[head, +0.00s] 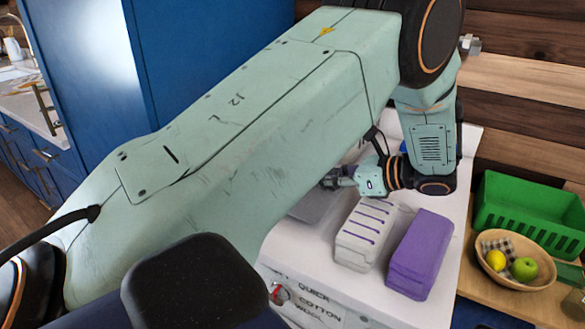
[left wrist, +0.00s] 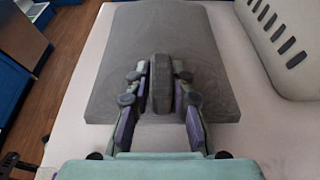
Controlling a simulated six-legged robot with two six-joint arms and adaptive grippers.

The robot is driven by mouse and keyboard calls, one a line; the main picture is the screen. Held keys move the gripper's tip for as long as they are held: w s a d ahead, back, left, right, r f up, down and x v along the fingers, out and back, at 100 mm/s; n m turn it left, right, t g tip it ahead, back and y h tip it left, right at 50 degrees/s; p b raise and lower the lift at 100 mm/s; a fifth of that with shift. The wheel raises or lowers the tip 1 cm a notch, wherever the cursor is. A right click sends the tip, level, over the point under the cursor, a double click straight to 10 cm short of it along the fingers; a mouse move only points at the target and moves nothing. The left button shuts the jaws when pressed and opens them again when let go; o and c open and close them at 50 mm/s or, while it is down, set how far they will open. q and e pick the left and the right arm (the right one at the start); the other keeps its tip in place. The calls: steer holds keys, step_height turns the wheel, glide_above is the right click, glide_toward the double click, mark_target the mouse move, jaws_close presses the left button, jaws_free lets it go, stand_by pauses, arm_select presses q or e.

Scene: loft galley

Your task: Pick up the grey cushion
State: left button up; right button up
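The grey cushion (left wrist: 210,60) lies flat on a white top (left wrist: 270,125) in the left wrist view, with a narrow upright grey ridge (left wrist: 161,85) at its middle. My left gripper (left wrist: 161,72) is over the cushion with one finger on each side of this ridge. The fingers are very close to its sides; whether they press on it I cannot tell. In the head view my left gripper (head: 332,181) is small beyond my arm, which hides most of the cushion (head: 312,207). My right gripper is not in view.
A pale block with purple stripes (head: 366,234) stands right of the cushion, and a purple block (head: 420,255) beside it. Further right are a green crate (head: 530,212) and a wooden bowl (head: 515,275) with a lemon and an apple. Blue cabinets (head: 215,50) stand at the back left.

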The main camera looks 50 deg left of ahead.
arm_select(q)
steer(key=shift+w+f, duration=0.1)
jaws_close()
